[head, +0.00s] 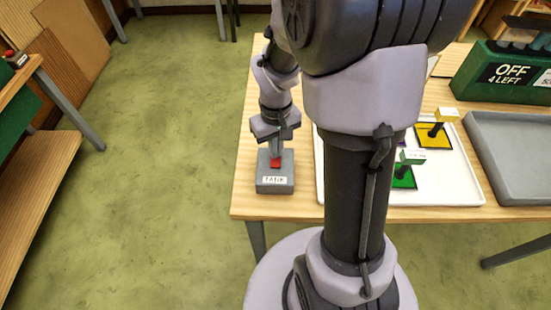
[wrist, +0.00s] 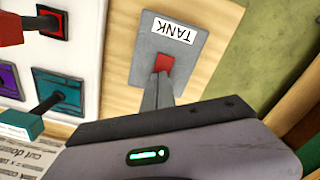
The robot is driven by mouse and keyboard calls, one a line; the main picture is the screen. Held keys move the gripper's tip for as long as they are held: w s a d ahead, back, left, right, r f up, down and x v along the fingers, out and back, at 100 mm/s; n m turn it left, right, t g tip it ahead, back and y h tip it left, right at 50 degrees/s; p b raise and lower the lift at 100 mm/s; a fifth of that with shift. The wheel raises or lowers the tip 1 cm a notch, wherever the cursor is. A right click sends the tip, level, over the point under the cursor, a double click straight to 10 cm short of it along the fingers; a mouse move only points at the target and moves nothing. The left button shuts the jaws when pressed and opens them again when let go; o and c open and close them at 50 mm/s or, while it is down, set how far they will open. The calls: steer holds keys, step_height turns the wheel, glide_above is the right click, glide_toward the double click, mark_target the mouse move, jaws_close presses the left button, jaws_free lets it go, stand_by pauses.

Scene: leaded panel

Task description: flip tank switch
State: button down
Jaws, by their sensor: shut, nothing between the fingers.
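The tank switch (head: 275,183) is a grey box with a white label and a red rocker (head: 275,162). It stands at the left front corner of the wooden table. In the wrist view the box (wrist: 190,35) reads TANK and its red rocker (wrist: 164,63) shows just beyond my fingertips. My gripper (head: 276,152) points down over the switch with its fingers shut and empty. In the wrist view the shut fingertips (wrist: 161,76) are at the rocker's edge and hide part of it. I cannot tell whether they touch it.
A white tray (head: 450,192) with coloured squares and upright handles lies right of the switch, partly behind my arm. The floor left of the table is clear.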

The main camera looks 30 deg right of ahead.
step_height(320, 180, up, 7)
steer(key=p, duration=0.6)
steer(key=shift+a, duration=0.1)
